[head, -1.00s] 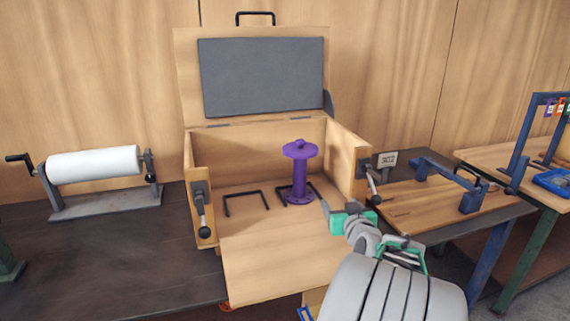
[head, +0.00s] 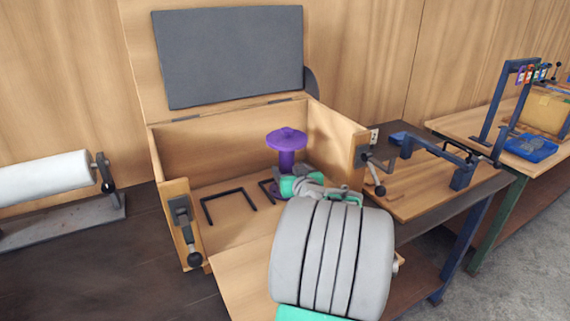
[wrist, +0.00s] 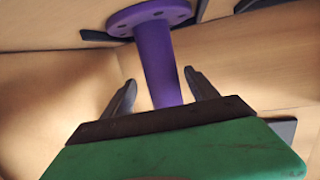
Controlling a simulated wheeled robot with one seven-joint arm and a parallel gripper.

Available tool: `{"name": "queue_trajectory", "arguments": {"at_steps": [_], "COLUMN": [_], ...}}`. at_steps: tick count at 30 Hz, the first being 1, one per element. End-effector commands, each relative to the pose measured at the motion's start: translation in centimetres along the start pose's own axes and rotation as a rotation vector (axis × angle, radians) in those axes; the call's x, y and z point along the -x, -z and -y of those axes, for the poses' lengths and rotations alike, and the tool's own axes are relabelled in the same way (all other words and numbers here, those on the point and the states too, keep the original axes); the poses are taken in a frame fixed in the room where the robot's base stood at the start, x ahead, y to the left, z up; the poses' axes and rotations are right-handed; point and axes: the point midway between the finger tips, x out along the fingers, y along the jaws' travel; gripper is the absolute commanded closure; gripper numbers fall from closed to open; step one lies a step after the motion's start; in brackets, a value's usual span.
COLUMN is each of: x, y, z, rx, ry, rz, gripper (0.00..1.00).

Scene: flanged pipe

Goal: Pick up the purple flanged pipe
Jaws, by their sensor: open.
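The purple flanged pipe (head: 286,158) stands upright inside the open wooden box, toward its right side. Its upper flange and part of its shaft show in the head view; my arm hides its lower part. In the wrist view the pipe (wrist: 158,62) runs between the two dark fingers of my gripper (wrist: 160,92), with a round, holed flange at the top of the picture. The fingers are apart, one on each side of the shaft, with a gap to it. In the head view my green gripper (head: 290,186) is at the pipe's lower part.
The wooden box (head: 207,148) has its lid up and its front panel folded down. A black bracket (head: 229,207) stands on its floor left of the pipe. Latch handles (head: 187,232) flank the opening. A white roll (head: 42,177) lies left; a blue-clamped board (head: 425,185) lies right.

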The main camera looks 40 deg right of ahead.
Motion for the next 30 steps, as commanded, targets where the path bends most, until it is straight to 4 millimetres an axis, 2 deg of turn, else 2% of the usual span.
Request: {"name": "queue_trajectory", "arguments": {"at_steps": [7,15,30], "x": [-4.2,-4.8,-4.7], "y": [0.2,0.1,0.1], "z": [0.4,0.3,0.2], "rx": [0.0,0.001,0.001], "ry": [0.004,0.001,0.0], "rz": [0.002,0.0,0.0], "gripper": [0.32,0.32,0.73]}}
